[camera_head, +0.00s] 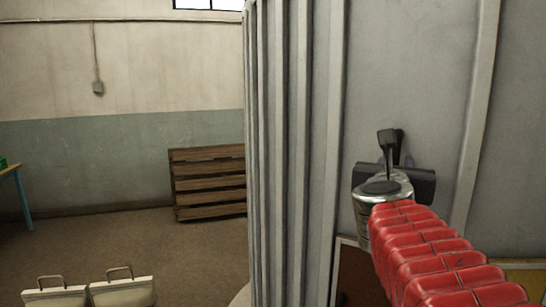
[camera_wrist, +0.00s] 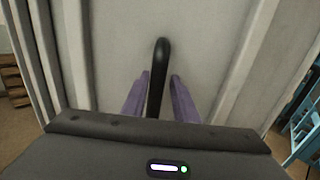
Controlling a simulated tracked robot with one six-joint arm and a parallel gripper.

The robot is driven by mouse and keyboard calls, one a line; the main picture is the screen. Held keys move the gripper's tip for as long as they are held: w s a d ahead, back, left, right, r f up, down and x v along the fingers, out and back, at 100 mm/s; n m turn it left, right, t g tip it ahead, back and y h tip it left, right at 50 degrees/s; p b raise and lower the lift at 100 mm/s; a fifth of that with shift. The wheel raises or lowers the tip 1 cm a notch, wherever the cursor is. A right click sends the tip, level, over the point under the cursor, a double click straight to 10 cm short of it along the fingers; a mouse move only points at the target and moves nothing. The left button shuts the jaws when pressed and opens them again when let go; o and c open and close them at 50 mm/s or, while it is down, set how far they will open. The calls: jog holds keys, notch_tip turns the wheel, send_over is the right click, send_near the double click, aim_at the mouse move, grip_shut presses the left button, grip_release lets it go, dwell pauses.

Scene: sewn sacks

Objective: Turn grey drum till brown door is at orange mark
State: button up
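The grey drum (camera_head: 325,90) stands close in front of me as a tall ribbed wall. Its panel and ribs also fill the wrist view (camera_wrist: 110,40). A black handle (camera_wrist: 161,60) stands out from the drum's panel; in the head view its dark upper part (camera_head: 388,138) shows just above my gripper. My gripper (camera_wrist: 160,76) has its purple fingers on either side of the handle, with a narrow gap at each side, so it looks open. A brown panel (camera_head: 355,272) shows low behind my red-sleeved arm; I cannot tell whether it is the brown door. I see no orange mark.
A wooden slatted rack (camera_head: 208,183) stands against the back wall. Two pale cases with handles (camera_head: 122,290) are on the floor at lower left. A blue table (camera_head: 15,185) is at the far left. The floor between is clear. A blue frame (camera_wrist: 300,130) shows right in the wrist view.

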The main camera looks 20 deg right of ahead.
jog(key=shift+o, duration=1)
jog(key=shift+s+d, duration=0.1)
jog(key=shift+s, duration=0.1)
jog(key=v, duration=1.4)
dwell(0.3)
